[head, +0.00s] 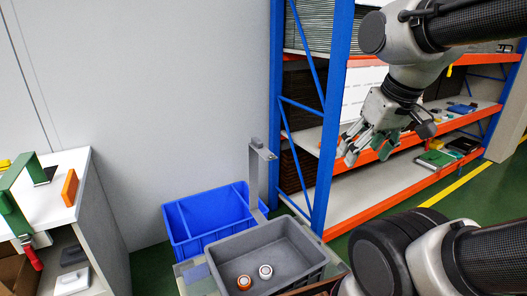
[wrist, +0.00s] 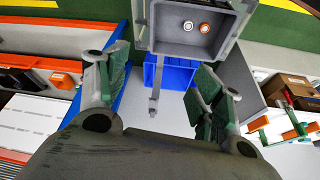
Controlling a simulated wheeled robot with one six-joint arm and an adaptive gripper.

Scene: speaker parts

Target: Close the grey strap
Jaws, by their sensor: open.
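The grey strap (head: 254,178) stands upright at the back left of the grey crate (head: 308,234), with its bent end at the top. It also shows in the wrist view (wrist: 154,104), below the crate and between my fingers in the picture. The crate's inside is open to view and holds an orange-and-white round part (head: 244,282) and a white round part (head: 265,271). My gripper (head: 364,143) is open and empty, in the air to the right of the strap and apart from it. Its two green-padded fingers are spread in the wrist view (wrist: 160,90).
A blue crate (head: 208,222) stands behind and left of the grey crate. A blue-and-orange rack (head: 324,120) rises behind, close to the right of the strap. A white shelf unit (head: 103,215) with a green frame is at left.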

